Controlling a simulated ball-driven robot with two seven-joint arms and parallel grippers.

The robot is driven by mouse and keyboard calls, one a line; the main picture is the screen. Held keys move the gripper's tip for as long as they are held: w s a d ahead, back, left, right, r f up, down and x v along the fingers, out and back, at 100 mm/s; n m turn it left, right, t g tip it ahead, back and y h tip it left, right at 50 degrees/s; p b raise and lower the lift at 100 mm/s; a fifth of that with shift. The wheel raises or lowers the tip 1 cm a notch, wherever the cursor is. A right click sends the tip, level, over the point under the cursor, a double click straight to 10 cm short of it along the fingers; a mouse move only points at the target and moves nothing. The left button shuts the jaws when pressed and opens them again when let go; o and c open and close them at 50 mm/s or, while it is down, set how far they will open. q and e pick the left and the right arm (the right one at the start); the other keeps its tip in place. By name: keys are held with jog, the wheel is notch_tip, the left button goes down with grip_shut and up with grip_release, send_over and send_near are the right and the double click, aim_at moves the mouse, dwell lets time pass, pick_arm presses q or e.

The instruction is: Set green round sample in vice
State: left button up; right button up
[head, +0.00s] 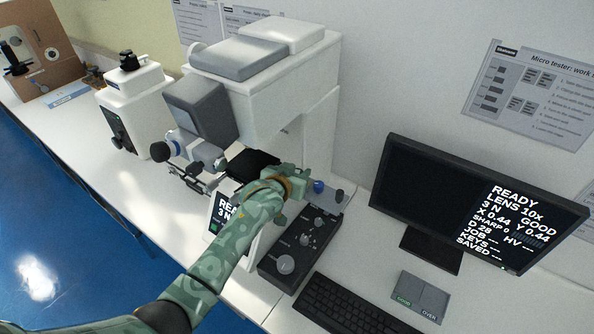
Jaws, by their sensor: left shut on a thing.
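My left arm, in green patterned covering, reaches up from the bottom left to the micro tester (285,95). My left gripper (300,187) is at the tester's front right, just right of the black stage (252,163). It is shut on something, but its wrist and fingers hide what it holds. I cannot make out the green round sample anywhere. I cannot clearly identify the vice; the arm covers part of the stage area. My right gripper is out of view.
A blue ball knob (319,186) stands close to the gripper's right. A control box (300,245) with knobs, a keyboard (350,308), a green-and-grey pad (420,297) and a monitor (470,205) reading READY are to the right. Another white tester (137,100) stands left.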

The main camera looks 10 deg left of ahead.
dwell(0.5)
pick_arm(q)
jog(key=shift+f, duration=0.3)
jog(key=o, duration=1.1)
jog(key=shift+c, duration=0.2)
jog(key=shift+s+r, duration=0.1)
jog(key=shift+s, duration=0.1)
jog(key=p+v, duration=0.1)
jog(key=v, duration=1.5)
jog(key=shift+p, duration=0.3)
